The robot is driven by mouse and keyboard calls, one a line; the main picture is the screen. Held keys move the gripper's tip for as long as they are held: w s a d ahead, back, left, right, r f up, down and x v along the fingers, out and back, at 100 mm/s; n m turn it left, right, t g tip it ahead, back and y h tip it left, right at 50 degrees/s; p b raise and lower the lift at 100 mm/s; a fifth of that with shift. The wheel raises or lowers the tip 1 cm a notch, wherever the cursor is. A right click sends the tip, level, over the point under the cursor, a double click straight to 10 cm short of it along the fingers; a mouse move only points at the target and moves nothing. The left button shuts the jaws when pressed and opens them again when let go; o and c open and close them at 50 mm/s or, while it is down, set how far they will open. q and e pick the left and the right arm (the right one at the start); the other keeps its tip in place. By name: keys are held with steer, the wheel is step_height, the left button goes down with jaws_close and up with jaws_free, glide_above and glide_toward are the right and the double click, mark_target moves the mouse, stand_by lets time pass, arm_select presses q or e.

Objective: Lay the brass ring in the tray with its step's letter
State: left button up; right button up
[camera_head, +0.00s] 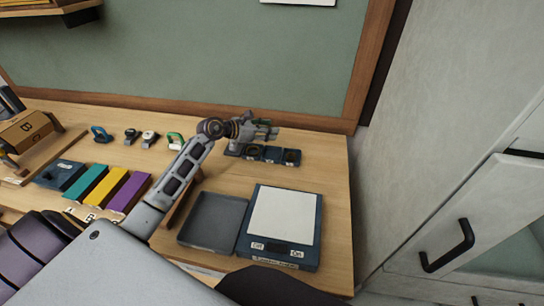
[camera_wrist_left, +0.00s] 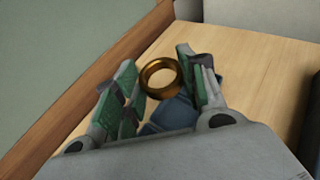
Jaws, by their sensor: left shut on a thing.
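My left gripper (camera_head: 264,131) is over the row of small dark trays at the back right of the bench. In the left wrist view, my left gripper (camera_wrist_left: 158,84) is shut on the brass ring (camera_wrist_left: 161,92), which sits between its fingertips. A blue-grey shape (camera_wrist_left: 172,116), likely one of the trays, shows below the ring. In the head view the trays include a middle one (camera_head: 272,155) and a right one (camera_head: 292,158); the left end is partly hidden by the gripper. I cannot read letters on them. My right gripper is not in view.
A grey open tray (camera_head: 214,222) and a blue scale-like device (camera_head: 284,225) with a white plate stand at the front right. Teal, yellow and purple blocks (camera_head: 128,192) with letter cards lie left. Several small parts (camera_head: 149,137) line the back. A green board rises behind.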

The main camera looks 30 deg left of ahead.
arm_select(q)
steer(key=shift+w+r, duration=0.1)
steer(key=shift+r, duration=0.05)
steer(key=shift+y, duration=0.3)
step_height(320, 180, down, 5)
steer(key=shift+f, duration=0.65)
stand_by(0.3)
steer(key=shift+f+p, duration=0.3)
steer(key=shift+f, duration=1.55)
